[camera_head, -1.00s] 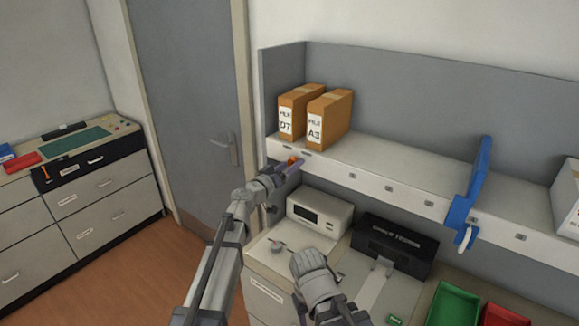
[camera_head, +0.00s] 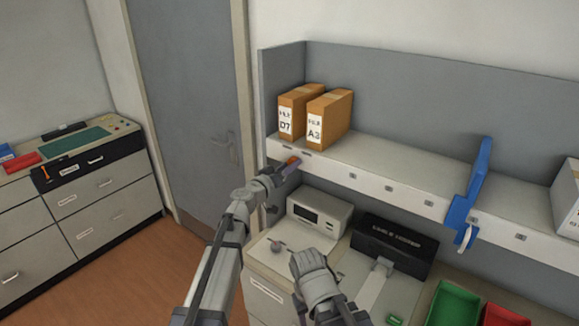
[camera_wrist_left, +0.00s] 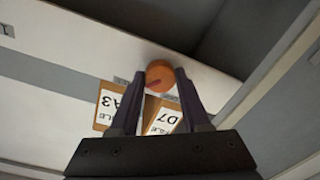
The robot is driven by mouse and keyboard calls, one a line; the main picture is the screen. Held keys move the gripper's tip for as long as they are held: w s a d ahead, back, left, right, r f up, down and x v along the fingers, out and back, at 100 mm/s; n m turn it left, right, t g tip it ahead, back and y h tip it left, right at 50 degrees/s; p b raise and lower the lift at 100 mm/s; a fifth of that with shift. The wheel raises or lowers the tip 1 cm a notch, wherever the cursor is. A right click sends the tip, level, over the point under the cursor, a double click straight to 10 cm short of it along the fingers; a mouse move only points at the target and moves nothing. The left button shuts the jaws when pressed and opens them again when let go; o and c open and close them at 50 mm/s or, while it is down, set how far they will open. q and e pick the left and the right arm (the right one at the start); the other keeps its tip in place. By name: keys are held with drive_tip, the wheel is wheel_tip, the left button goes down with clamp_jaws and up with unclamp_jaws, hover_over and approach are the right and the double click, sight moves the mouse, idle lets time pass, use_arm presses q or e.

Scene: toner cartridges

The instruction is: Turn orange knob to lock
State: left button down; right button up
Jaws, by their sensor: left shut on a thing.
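The orange knob (camera_head: 293,160) is on the front edge of the shelf, below the two file boxes. In the left wrist view the round knob (camera_wrist_left: 159,71) sits between my fingertips, with a darker reddish mark on its lower left. My left gripper (camera_head: 288,168) is shut on the knob; both fingers (camera_wrist_left: 160,82) touch its sides in the wrist view. In the head view the fingers partly hide it. My right gripper (camera_head: 309,262) is low over the counter; its fingertips cannot be made out.
File boxes D7 (camera_head: 298,112) and A3 (camera_head: 328,120) stand on the shelf (camera_head: 400,160) above the knob. A blue clamp (camera_head: 468,200) hangs on the shelf to the right. A white device (camera_head: 320,213) and a black printer-like unit (camera_head: 392,246) stand below.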

use_arm(q)
drive_tip(key=shift+a+n+g+p, duration=0.1)
drive_tip(key=shift+n+g+p, duration=0.25)
drive_tip(key=shift+n, duration=8.25)
drive_tip(key=shift+c, duration=1.8)
unclamp_jaws()
